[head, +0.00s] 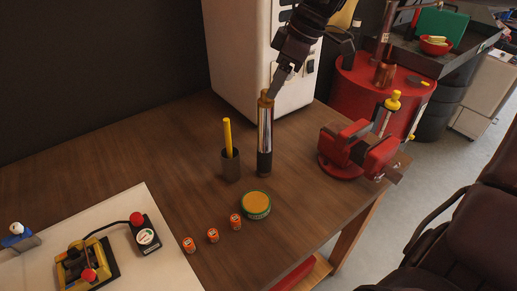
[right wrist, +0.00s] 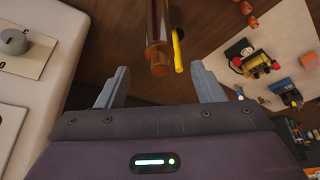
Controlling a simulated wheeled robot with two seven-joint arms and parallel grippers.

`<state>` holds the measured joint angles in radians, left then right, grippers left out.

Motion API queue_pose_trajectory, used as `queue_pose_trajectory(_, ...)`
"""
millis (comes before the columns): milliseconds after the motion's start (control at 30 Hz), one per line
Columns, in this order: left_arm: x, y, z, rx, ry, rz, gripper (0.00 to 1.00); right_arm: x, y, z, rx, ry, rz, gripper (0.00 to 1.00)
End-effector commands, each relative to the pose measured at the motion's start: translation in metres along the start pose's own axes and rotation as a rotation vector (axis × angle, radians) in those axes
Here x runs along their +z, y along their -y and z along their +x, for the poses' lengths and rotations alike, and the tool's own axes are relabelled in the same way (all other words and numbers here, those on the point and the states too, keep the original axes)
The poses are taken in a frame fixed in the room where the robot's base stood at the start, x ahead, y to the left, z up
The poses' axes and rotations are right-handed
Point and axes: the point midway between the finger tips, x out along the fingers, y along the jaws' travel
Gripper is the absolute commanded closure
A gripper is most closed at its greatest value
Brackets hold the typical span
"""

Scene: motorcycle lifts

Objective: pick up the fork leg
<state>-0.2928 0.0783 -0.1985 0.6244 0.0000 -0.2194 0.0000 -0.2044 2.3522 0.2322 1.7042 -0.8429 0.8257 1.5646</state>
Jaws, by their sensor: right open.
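The fork leg (head: 265,135) stands upright on the wooden table, a shiny tube with a gold-brown top and a dark lower end. My right gripper (head: 275,88) reaches down from above to just beside its top in the head view. In the right wrist view the fork leg (right wrist: 159,42) shows ahead, in line with the gap between the fingers. The right gripper (right wrist: 160,86) is open there, with nothing between its fingertips. I cannot tell whether a finger touches the leg. My left gripper is in neither view.
A dark cup (head: 231,167) with a yellow stick (head: 228,138) stands close left of the leg. A yellow-topped tin (head: 256,205) and small orange cans (head: 212,236) lie in front. A red vise (head: 345,147) is at right, a white cabinet (head: 240,55) behind.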

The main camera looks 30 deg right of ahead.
Motion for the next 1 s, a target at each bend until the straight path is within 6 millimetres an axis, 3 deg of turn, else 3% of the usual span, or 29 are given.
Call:
queue_pose_trajectory(200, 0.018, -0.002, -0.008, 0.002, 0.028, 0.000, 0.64, -0.001, 0.001, 0.021, -0.006, 0.005, 0.003, 0.39)
queue_pose_trajectory(533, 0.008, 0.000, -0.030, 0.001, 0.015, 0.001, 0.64, 0.000, 0.000, 0.066, -0.005, 0.006, 0.002, 0.39)
queue_pose_trajectory(833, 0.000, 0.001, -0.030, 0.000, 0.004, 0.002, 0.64, -0.001, 0.000, 0.075, -0.002, 0.002, 0.001, 0.39)
queue_pose_trajectory(1000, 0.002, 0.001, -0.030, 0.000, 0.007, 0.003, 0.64, -0.001, 0.000, 0.075, -0.002, 0.002, 0.001, 0.58)
